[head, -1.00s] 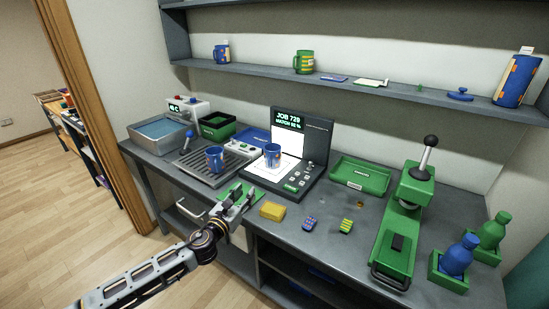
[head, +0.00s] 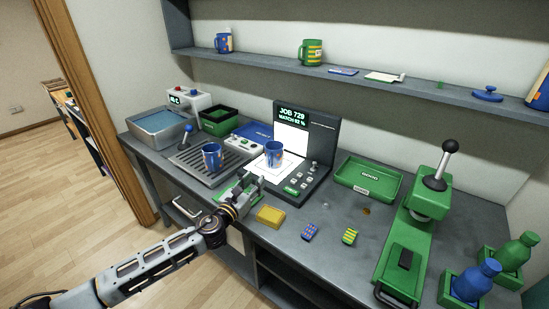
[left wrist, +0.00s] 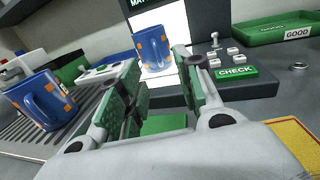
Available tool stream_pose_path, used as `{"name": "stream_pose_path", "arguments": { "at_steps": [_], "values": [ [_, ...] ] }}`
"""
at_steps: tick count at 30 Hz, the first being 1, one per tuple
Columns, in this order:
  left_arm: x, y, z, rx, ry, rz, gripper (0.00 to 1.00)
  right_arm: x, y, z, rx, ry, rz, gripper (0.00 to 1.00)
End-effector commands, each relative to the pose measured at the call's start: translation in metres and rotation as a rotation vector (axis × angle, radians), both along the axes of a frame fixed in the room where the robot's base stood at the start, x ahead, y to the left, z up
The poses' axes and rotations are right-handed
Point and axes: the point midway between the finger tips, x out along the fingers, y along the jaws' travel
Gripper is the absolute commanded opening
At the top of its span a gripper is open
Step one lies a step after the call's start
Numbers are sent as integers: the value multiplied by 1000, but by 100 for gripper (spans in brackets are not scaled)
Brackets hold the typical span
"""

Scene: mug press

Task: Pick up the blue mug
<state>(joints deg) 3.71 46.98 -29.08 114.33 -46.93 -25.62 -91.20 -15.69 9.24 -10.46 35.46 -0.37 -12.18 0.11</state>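Two blue mugs with orange patches stand upright on the bench. One blue mug (head: 212,157) is on the grey slatted drain tray (head: 187,169); it also shows at the left of the left wrist view (left wrist: 41,98). The other blue mug (head: 273,154) is on the white pad of the checking machine (head: 300,160); in the left wrist view (left wrist: 153,50) it appears beyond and between my fingers. My left gripper (head: 250,184) is open and empty, in front of the machine and apart from both mugs; its green-padded fingers show in the left wrist view (left wrist: 160,90). My right gripper is out of view.
A yellow sponge (head: 270,215) lies right of my left gripper. Two small patterned blocks, a green GOOD tray (head: 368,180) and a green lever press (head: 415,225) are farther right. A shelf (head: 350,75) with another blue mug and a green mug hangs above.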

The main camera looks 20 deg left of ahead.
Motion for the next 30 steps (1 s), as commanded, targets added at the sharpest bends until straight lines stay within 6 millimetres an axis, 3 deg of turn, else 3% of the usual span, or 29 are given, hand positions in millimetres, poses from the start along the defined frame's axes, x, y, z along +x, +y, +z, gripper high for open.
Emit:
{"name": "stream_pose_path", "arguments": {
  "at_steps": [8,17,30],
  "values": [
    [3,0,0,0,0,1,35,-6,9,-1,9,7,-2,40],
    [21,-4,1,-1,-1,0,35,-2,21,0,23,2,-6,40],
    [56,-11,1,-1,-1,0,35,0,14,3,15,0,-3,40]
  ]
}}
